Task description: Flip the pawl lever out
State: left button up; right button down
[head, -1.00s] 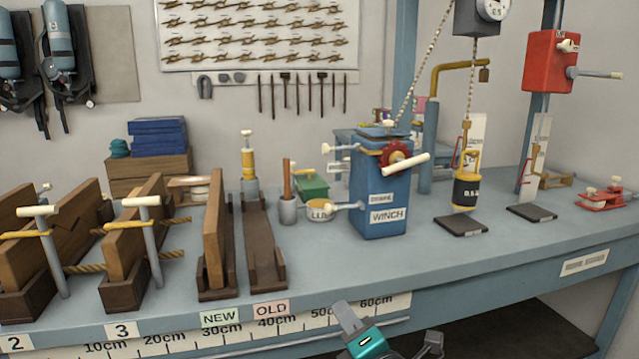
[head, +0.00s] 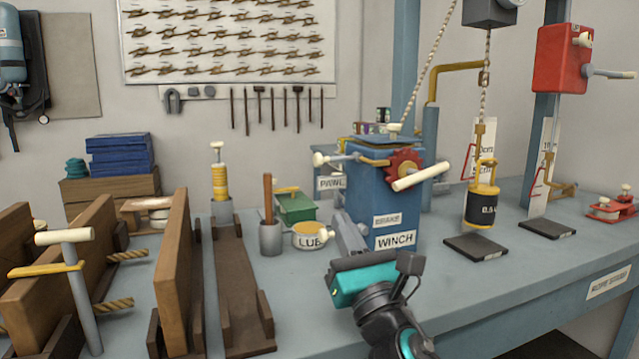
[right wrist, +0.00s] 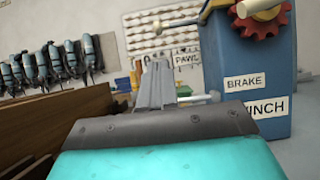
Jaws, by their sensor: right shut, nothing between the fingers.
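The blue winch (head: 385,205) stands on the bench, with a red ratchet wheel (head: 405,168) and a white crank handle (head: 420,177) near its top. The pawl lever (head: 330,158) has a white knob and sticks out left from the winch top; its yellow pawl (head: 375,162) reaches the red wheel. In the right wrist view the lever (right wrist: 178,24) shows above the fingers. My right gripper (head: 345,228) is shut and empty, in front of the winch's left side and below the lever, apart from it. Its fingers (right wrist: 157,85) point forward. The brake lever is mostly hidden behind the gripper.
A yellow LUB tin (head: 309,240), a grey cup (head: 270,238) and a green box (head: 295,207) stand left of the winch. A black weight (head: 481,208) hangs over a dark pad to the right. A PAWL sign (head: 330,183) stands behind.

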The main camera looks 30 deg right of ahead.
aim_at(318, 158)
pick_arm(q)
jog(key=shift+s+f, duration=0.1)
jog(key=shift+s, duration=0.15)
pick_arm(e)
jog(key=shift+s, duration=0.1)
pick_arm(q)
jog(key=shift+w+r+p, duration=0.1)
jog(key=shift+r+p, duration=0.6)
jog(key=shift+r, duration=0.05)
pick_arm(e)
jog(key=x, duration=1)
pick_arm(q)
jog(key=shift+r, duration=0.1)
pick_arm(e)
jog(key=shift+a+r+m, duration=0.1)
jog(key=shift+r+m, duration=0.05)
jog(key=shift+m, duration=0.15)
